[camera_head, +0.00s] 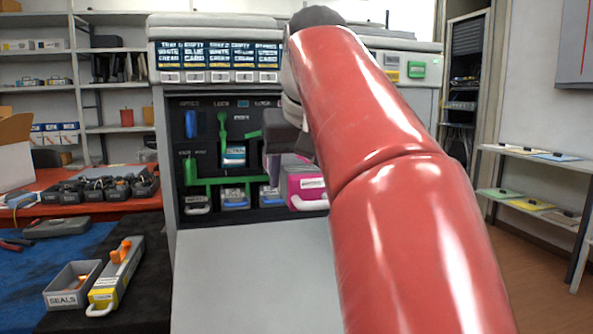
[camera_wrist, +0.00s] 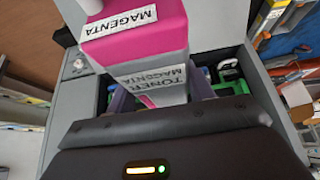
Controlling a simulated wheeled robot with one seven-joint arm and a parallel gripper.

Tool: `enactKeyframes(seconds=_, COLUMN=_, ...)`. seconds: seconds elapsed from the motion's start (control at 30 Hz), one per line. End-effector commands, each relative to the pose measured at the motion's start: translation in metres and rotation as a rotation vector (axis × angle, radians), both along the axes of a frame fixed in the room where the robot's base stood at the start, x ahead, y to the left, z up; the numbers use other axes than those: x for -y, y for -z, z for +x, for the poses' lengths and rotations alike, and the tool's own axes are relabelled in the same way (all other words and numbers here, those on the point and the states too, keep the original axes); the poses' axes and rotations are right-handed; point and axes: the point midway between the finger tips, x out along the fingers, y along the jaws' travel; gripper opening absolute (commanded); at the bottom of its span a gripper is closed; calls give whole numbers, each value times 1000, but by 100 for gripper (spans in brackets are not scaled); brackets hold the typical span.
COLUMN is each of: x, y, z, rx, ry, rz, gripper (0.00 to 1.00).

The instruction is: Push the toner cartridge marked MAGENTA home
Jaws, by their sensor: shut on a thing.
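The MAGENTA toner cartridge (camera_head: 306,186) has a bright pink front with a white label and a pale handle. In the head view it stands out from the right end of the lower row of the printer's open bay (camera_head: 172,125). The wrist view shows the cartridge (camera_wrist: 150,38) at the top centre, with a MAGENTA label and a grey part lettered TONER MAGENTA. My gripper (camera_head: 272,165) is at the cartridge, partly hidden behind my red arm. In the wrist view my gripper's fingers (camera_wrist: 160,98) are shut on its grey part. The cartridge's far end is hidden.
Other cartridges (camera_head: 235,198) sit to its left in the lower row, with green bars (camera_head: 223,180) around them. A grey panel (camera_head: 255,275) lies in front of the bay. A yellow-marked cartridge (camera_head: 118,272) and a SEALS tray (camera_head: 72,284) lie at the left.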

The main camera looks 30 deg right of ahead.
Motion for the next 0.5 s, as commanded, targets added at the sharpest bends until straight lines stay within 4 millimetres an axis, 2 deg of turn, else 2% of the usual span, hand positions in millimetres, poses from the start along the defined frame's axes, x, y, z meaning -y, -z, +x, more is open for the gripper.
enactKeyframes(seconds=0.5, x=3, y=-2, z=11, rx=4, ry=0, rz=-1, gripper=2)
